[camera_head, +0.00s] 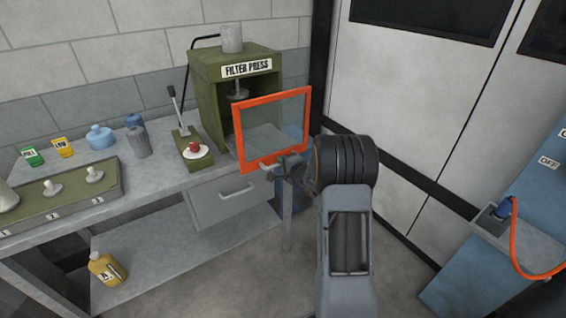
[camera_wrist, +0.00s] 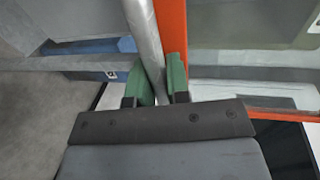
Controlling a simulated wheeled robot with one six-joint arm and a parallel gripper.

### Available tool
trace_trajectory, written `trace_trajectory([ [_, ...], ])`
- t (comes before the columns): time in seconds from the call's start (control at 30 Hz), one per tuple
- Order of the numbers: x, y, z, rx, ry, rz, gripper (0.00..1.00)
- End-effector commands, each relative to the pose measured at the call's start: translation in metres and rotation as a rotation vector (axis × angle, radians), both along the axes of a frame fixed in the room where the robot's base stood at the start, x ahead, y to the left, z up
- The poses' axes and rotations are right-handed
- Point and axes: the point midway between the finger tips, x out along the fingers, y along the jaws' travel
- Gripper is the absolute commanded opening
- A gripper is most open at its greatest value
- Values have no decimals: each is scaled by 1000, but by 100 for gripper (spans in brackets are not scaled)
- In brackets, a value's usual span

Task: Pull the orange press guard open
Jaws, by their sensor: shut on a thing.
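The orange press guard (camera_head: 237,137) is a framed clear panel in front of the green filter press (camera_head: 220,70). It stands swung partway out, angled from the press, and part of the press opening shows to its left. Its metal handle (camera_head: 268,163) is on the lower part of the frame. My gripper (camera_head: 282,168) is at the handle's right end. In the wrist view, my gripper's green fingertips (camera_wrist: 160,82) are shut on the silver handle bar (camera_wrist: 147,45), with the orange frame (camera_wrist: 173,30) right beside it. In the head view my arm hides the fingers.
A lever pump with a red button (camera_head: 194,150) stands left of the press. Below the bench top is a drawer (camera_head: 235,195). A blue cabinet with an orange hose (camera_head: 520,235) stands at right. Pale doors (camera_head: 410,110) are behind my arm.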

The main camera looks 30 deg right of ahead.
Motion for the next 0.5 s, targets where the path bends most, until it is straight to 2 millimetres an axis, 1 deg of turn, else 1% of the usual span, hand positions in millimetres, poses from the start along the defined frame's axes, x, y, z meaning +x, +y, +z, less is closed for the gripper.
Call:
trace_trajectory([
  [0.1,0,-1,0,0,0,-4,0],
  [0.13,0,-1,0,0,0,-4,20],
  [0.37,1,1,0,0,0,-1,42],
  [0.5,1,0,0,0,0,-1,42],
])
